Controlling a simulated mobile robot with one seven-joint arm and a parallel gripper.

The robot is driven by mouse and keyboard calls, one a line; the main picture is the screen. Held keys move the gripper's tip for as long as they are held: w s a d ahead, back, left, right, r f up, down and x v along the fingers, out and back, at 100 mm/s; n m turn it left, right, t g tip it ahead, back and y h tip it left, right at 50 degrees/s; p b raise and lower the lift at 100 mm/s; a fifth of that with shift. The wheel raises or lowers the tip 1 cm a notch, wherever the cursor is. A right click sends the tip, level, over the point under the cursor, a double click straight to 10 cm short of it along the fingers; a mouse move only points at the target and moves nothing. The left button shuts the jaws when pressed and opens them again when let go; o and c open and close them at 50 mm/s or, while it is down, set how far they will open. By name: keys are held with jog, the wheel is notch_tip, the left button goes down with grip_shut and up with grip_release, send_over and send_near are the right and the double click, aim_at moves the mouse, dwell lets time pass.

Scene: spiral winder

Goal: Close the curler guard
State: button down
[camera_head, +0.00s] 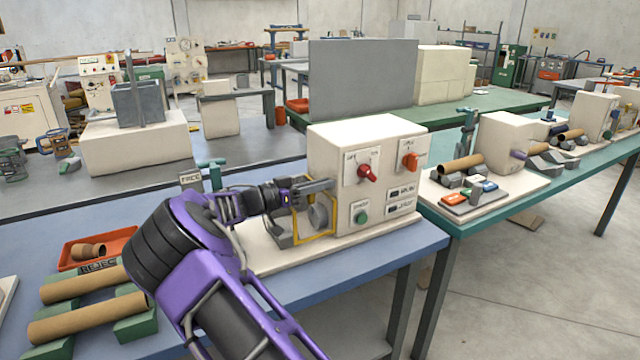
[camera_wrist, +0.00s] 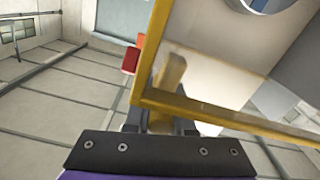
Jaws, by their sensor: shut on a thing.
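The curler guard is a yellow-framed clear panel (camera_head: 314,239) on the left side of the cream winder housing (camera_head: 330,142). It stands in front of a grey round part (camera_head: 318,215). My gripper (camera_head: 316,187) is at the frame's top edge, coming from the left. In the wrist view the yellow frame (camera_wrist: 230,118) crosses the picture, and its yellow grip (camera_wrist: 168,78) runs down between my grey fingers (camera_wrist: 158,122). My gripper is shut on this grip. I cannot tell how far the guard is swung.
The housing's front has a red knob (camera_head: 367,172), an orange switch (camera_head: 410,161) and a green button (camera_head: 361,217). A FREE sign (camera_head: 191,180) stands behind my arm. An orange reject tray (camera_head: 68,262) and cardboard tubes (camera_head: 90,318) lie on the left.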

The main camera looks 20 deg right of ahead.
jog(key=shift+s+f, duration=0.2)
jog(key=shift+f, duration=0.45)
jog(key=c, duration=0.8)
grip_release()
jog(key=shift+s, duration=0.15)
jog(key=shift+a, duration=0.1)
jog(key=s+a, duration=0.1)
jog(key=a, duration=0.4)
jog(key=s+a, duration=0.1)
jog(key=a, duration=0.5)
jog(key=s+a+r, duration=0.1)
jog(key=a, duration=0.5)
jog(key=shift+s+r+p, duration=0.1)
jog(key=shift+p, duration=0.25)
